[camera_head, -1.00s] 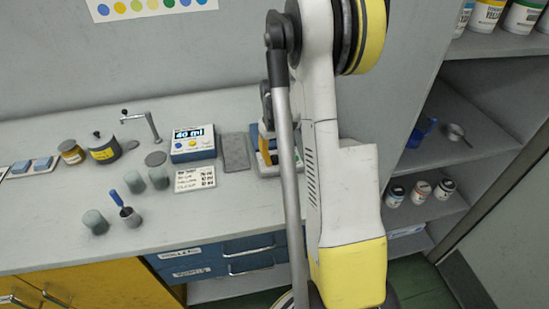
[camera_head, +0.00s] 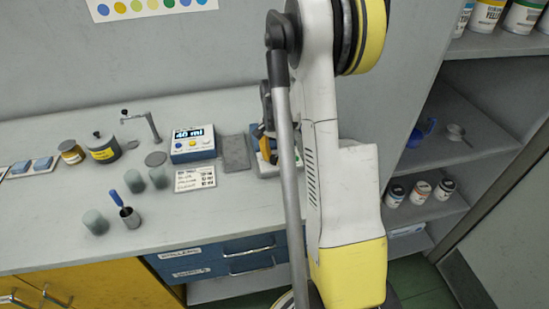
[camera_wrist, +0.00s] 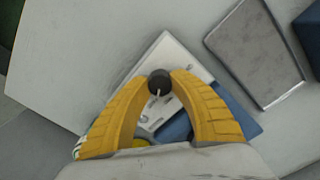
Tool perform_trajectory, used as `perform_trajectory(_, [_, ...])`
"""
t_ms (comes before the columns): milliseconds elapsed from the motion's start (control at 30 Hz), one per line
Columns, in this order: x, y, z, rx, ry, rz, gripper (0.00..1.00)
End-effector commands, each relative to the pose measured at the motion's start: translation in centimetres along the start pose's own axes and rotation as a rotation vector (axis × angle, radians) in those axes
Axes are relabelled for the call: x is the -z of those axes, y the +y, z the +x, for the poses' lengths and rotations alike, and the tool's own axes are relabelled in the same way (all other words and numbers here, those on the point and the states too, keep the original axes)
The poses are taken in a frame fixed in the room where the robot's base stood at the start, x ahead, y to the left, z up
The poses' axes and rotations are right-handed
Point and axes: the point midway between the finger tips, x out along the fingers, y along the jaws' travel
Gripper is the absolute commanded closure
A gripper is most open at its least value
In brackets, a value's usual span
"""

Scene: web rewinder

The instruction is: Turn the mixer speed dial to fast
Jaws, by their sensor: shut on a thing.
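The mixer (camera_wrist: 178,52) is a blue box with a white top plate. In the wrist view its dial (camera_wrist: 159,79) is a round black knob with a light pointer line. My gripper (camera_wrist: 160,84) has yellow fingers, shut on the dial from both sides. The pointer line points down toward my palm in the wrist view; the speed marks cannot be read. In the head view the mixer (camera_head: 262,168) is mostly hidden behind my arm, with only its left part showing beside my gripper (camera_head: 266,150).
A grey mat (camera_head: 235,153) lies left of the mixer, then a blue display box (camera_head: 192,145) reading 40 ml. A shelf unit (camera_head: 460,150) stands to the right.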

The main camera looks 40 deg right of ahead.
Motion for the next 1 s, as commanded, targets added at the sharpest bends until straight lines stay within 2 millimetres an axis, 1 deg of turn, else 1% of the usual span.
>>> perform_trajectory(100, [-0.01,0.01,0.01,0.0,0.0,0.057,1.0])
perform_trajectory(333, [-0.01,0.01,0.01,0.0,0.0,0.123,1.0])
perform_trajectory(833, [-0.01,0.01,0.02,0.0,0.0,0.14,1.0])
perform_trajectory(867, [-0.01,0.01,0.02,0.0,0.0,0.14,0.68])
perform_trajectory(900, [-0.01,0.01,0.02,0.0,0.0,0.14,0.56])
perform_trajectory(933, [-0.01,0.01,0.02,0.0,0.0,0.14,0.49])
perform_trajectory(1000, [-0.01,0.01,0.01,0.0,0.0,0.14,0.49])
